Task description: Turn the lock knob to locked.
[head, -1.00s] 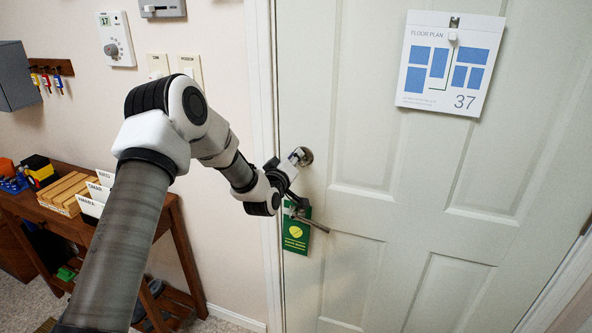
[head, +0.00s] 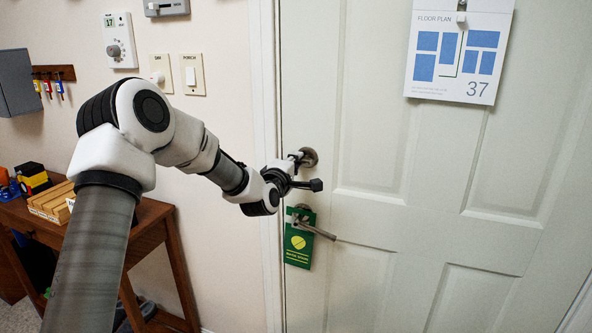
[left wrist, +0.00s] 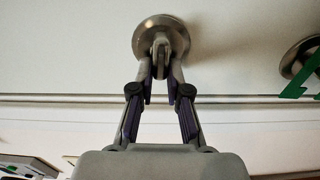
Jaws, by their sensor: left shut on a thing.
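The lock knob (head: 310,157) is a round metal plate with a small turn piece, on the pale door (head: 345,280) near its left edge, above the lever handle (head: 318,229). My left gripper (head: 299,158) is at the knob. In the left wrist view, the gripper (left wrist: 160,76) is shut on the turn piece of the knob (left wrist: 177,38), with a finger on each side. The fingers hide part of the turn piece in the head view, so I cannot tell whether it is locked. My right gripper is not in view.
A green hanger (head: 299,248) hangs from the lever handle just below my gripper. The door frame (head: 266,80) is close on the left. Light switches (head: 192,74), a thermostat (head: 119,40) and a wooden table (head: 150,228) are further left. A floor plan (head: 459,55) hangs upper right.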

